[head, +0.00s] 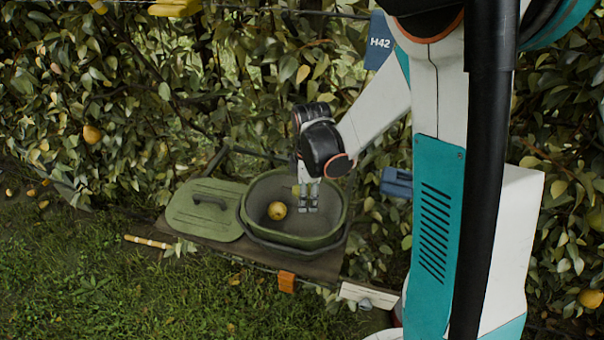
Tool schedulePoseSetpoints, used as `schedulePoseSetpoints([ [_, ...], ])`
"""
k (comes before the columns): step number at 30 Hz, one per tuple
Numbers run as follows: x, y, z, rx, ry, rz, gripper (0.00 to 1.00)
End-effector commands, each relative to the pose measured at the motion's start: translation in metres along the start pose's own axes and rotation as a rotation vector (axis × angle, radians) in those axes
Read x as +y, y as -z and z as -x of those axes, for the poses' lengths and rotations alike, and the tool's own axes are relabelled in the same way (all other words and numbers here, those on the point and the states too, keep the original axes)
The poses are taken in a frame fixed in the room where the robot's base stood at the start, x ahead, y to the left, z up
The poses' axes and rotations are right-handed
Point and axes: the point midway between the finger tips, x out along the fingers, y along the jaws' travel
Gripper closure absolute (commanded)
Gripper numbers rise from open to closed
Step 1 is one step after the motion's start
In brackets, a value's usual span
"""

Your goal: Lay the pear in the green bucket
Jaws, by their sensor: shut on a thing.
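The green bucket (250,219) stands open on a low dark platform in the head view. My gripper (308,207) points down inside the bucket's opening, near its right side. It is shut on a pear, which the fingers and wrist almost wholly hide; only a small yellowish patch shows beside the fingers. Another yellow pear (277,210) lies in the bucket, to the left of my fingers and apart from them. I cannot tell how far the held pear is above the bucket floor.
A green lid (203,207) with a dark handle lies left of the bucket. A wooden-handled tool (147,241) lies on the grass. A leafy hedge with hanging pears (92,134) stands behind. A blue sign marked H42 (379,42) and a blue box (397,182) are near my arm.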

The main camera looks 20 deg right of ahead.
Motion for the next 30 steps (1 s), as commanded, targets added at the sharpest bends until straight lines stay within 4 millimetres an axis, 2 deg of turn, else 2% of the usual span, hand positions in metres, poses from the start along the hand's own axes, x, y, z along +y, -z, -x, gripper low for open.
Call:
schedulePoseSetpoints([
  [5, -0.002, -0.004, -0.001, -0.023, 0.000, 0.014, 0.80],
  [30, -0.002, -0.005, -0.076, -0.019, -0.001, 0.012, 0.80],
])
